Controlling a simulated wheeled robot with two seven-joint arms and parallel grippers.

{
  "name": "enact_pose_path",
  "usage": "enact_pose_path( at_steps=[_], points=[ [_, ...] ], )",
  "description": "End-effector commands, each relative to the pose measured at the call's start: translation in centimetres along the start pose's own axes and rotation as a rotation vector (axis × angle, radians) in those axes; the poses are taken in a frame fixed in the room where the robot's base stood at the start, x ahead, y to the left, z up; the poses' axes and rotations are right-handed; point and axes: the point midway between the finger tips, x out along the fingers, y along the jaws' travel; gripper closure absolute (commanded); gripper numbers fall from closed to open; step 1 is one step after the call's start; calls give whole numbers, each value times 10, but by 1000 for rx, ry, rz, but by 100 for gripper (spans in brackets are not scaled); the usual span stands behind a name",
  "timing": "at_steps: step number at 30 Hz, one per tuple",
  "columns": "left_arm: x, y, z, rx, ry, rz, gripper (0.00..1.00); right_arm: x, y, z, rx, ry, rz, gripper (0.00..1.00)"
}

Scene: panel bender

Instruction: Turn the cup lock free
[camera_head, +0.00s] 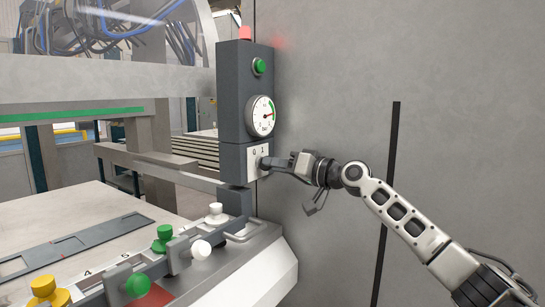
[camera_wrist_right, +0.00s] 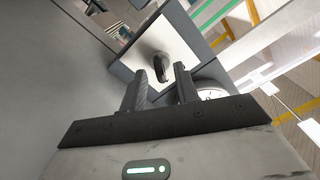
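The cup lock appears as a dark rotary knob on a white plate (camera_head: 253,152) marked 0 and 1, low on the dark control column. In the right wrist view the knob (camera_wrist_right: 160,66) stands out from the plate, just beyond the fingertips and roughly between them. My right gripper (camera_head: 270,163) is at the front of this plate in the head view, where its fingers hide most of the knob. In the right wrist view the gripper (camera_wrist_right: 160,80) has its two fingers apart with nothing held. Contact with the knob cannot be seen. My left gripper is not in view.
Above the plate are a round gauge (camera_head: 261,115) and a green button (camera_head: 259,66). Below stand a white knob (camera_head: 216,213), a green knob (camera_head: 163,238) and a yellow knob (camera_head: 46,288) along the machine bed. A grey wall panel (camera_head: 340,60) lies behind my right arm.

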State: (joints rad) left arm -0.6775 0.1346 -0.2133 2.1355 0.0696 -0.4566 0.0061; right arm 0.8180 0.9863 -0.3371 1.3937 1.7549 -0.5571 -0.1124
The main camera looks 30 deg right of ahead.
Motion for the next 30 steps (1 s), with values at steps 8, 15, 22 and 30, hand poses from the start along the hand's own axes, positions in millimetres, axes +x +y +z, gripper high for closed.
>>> enact_pose_path(
  at_steps=[8, 15, 22, 30],
  points=[
    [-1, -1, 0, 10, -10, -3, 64, 16, 0, 0, -1, -1, 0, 69],
    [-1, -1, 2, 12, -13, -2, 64, 16, 0, 1, 0, -1, 0, 77],
    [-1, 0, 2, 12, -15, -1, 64, 16, 0, 1, 0, -1, 1, 100],
    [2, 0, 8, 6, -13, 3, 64, 16, 1, 3, -39, -2, 0, 100]
  ],
)
